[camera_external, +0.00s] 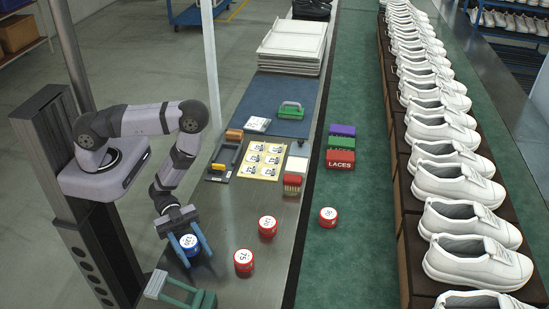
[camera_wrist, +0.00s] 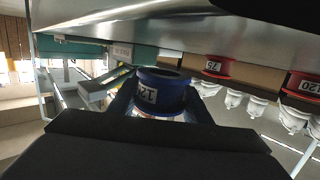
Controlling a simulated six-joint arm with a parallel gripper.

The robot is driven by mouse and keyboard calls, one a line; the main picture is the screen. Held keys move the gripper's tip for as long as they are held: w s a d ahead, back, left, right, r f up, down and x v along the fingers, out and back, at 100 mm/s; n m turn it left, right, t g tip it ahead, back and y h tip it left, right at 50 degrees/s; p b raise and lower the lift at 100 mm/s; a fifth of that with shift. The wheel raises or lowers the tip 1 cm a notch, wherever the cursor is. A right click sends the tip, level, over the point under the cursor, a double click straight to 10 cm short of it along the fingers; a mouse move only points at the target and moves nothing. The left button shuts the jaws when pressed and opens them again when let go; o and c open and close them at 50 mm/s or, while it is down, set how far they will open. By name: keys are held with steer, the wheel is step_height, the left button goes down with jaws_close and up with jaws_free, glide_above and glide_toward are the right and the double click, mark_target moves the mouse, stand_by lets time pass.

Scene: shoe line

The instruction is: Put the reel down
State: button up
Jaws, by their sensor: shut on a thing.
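Red reels stand to the right: one marked 75 (camera_external: 243,262), one behind it (camera_external: 267,227), and one on the green belt (camera_external: 328,217). A green frame (camera_external: 180,291) stands close in front. Yellow label cards (camera_external: 262,160) lie farther back. White shoes (camera_external: 455,185) line the right.

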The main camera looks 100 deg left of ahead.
mark_target(193, 251)
steer(key=shift+f, duration=1.15)
steer(key=shift+f, duration=0.15)
steer(key=shift+f, duration=0.15)
steer(key=o, duration=1.1)
steer(key=shift+c, duration=0.2)
steer(key=shift+v, duration=1.15)
steer(key=shift+p+v, duration=0.55)
steer(key=shift+v, duration=1.95)
steer(key=shift+o, duration=0.3)
steer(key=shift+s+f, duration=0.1)
